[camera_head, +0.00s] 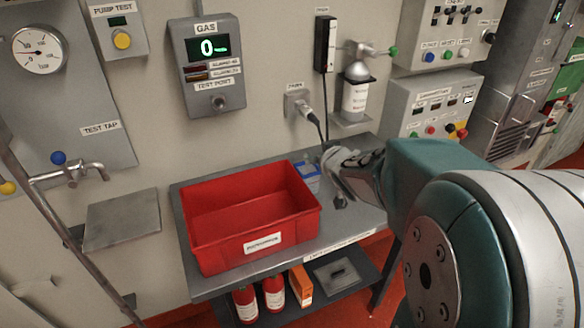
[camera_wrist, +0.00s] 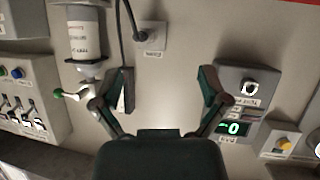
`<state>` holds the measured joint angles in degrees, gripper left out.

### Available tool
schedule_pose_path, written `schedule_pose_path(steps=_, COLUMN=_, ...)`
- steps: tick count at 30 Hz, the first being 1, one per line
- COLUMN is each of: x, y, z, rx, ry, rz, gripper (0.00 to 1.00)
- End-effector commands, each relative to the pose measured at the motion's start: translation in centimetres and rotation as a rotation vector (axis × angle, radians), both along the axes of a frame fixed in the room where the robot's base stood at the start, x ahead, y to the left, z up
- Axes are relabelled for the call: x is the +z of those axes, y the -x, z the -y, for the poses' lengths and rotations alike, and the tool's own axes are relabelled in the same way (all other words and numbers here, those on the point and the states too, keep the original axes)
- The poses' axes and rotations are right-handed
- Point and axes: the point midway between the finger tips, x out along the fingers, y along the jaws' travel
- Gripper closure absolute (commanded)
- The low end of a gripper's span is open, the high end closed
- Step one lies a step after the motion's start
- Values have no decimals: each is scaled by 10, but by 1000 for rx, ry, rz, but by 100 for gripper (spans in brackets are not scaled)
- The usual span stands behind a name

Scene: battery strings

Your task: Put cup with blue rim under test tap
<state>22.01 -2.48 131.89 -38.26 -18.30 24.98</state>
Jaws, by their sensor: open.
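A cup with a blue rim (camera_head: 308,174) stands on the grey bench, just right of the red bin. The bin's wall and my gripper partly hide it. My gripper (camera_head: 334,180) is beside the cup's right side in the head view; I cannot tell whether they touch. In the wrist view my gripper (camera_wrist: 166,84) has its fingers spread wide with nothing between them. The cup does not show there. The test tap (camera_head: 74,173), with a blue knob, sticks out from the wall at the left. A grey metal shelf (camera_head: 122,220) is below and right of it.
The red bin (camera_head: 248,243) fills much of the bench (camera_head: 342,222). A metal pipe (camera_head: 70,228) runs diagonally near the tap. A gas panel (camera_head: 209,66), cable plug (camera_head: 301,107) and bottle bracket (camera_head: 352,122) line the wall. Red bottles (camera_head: 274,293) stand on the lower shelf.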

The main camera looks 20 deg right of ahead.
Motion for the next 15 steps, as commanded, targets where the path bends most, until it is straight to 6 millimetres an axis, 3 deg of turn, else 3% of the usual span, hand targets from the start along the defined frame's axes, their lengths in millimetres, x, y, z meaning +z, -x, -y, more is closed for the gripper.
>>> schedule_pose_path(steps=6, x=-30, y=-28, z=17, rx=124, ry=-76, rz=104, gripper=6)
schedule_pose_path(steps=11, x=-37, y=-33, z=18, rx=162, ry=-103, rz=131, gripper=6)
schedule_pose_path(steps=15, x=-58, y=-32, z=17, rx=163, ry=-108, rz=128, gripper=6)
